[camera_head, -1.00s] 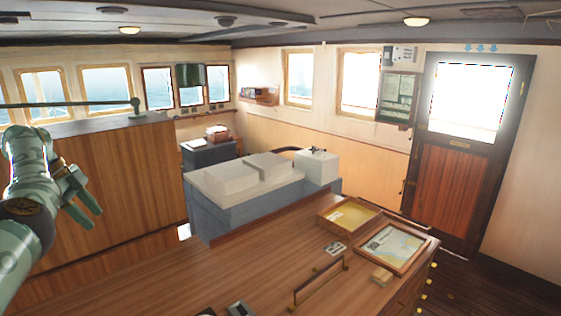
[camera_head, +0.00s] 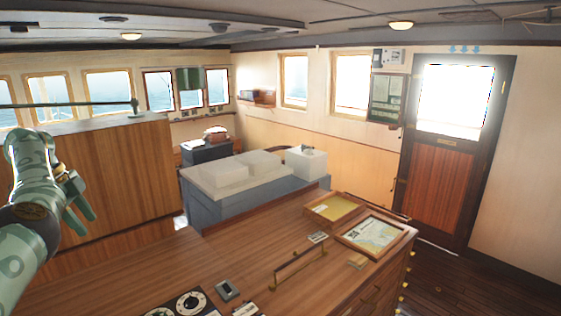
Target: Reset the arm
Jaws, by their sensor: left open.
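My left arm comes in from the left edge of the head view. Its gripper (camera_head: 80,207) is raised in front of the wooden partition, left of the wooden counter (camera_head: 150,268). The fingers are apart and I see nothing between them. The gripper is clear of the counter top in the picture. My right gripper is not in view.
The counter bears two framed trays, one with a yellow sheet (camera_head: 334,207) and one with a chart (camera_head: 371,235), a wooden rail (camera_head: 300,262) and round dials (camera_head: 187,306). A grey-white console (camera_head: 240,205) stands behind. Dark floor (camera_head: 470,280) is clear at right.

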